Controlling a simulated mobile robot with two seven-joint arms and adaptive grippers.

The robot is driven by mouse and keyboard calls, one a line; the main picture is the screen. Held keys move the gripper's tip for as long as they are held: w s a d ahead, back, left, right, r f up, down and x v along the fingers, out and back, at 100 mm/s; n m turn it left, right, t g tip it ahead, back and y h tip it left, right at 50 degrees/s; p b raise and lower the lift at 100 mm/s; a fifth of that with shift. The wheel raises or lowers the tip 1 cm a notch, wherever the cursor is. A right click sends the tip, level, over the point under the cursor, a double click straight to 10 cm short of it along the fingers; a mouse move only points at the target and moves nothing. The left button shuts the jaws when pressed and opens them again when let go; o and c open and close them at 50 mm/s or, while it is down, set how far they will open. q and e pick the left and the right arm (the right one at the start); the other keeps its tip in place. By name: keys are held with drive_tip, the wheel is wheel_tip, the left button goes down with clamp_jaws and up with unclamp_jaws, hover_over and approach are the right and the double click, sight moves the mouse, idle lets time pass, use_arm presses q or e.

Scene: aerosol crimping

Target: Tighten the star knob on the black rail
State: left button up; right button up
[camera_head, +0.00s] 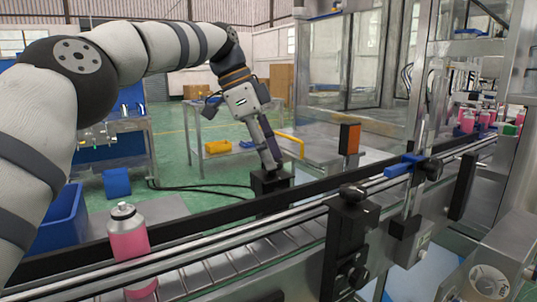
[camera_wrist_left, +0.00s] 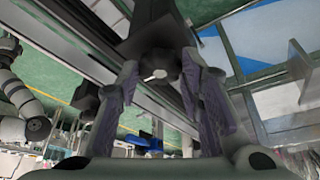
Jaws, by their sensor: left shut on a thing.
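My left gripper (camera_head: 271,166) reaches down over the far side of the conveyor, onto a black clamp block (camera_head: 272,186) at the black rail (camera_head: 215,213). In the left wrist view my left gripper (camera_wrist_left: 160,76) has its purple-grey finger pads on either side of a dark star knob (camera_wrist_left: 158,62), shut on it. A pale stud end shows at the knob's middle. In the head view the fingers hide the knob. My right gripper is in neither view.
A pink aerosol can (camera_head: 128,236) stands on the conveyor at the left. A nearer black clamp (camera_head: 346,240) with knobs stands on the front rail. A blue clamp (camera_head: 404,166), an orange-faced sensor block (camera_head: 349,139) and a metal post are to the right.

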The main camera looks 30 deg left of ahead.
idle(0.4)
use_arm(q)
drive_tip(key=o, duration=1.2)
drive_tip(key=v, duration=0.5)
drive_tip(key=s+a, duration=0.1)
drive_tip(key=a, duration=0.2)
drive_tip(key=s+a, duration=0.2)
drive_tip(key=a, duration=0.2)
drive_tip(key=s+a, duration=0.2)
drive_tip(key=a, duration=0.1)
drive_tip(key=shift+a, duration=0.4)
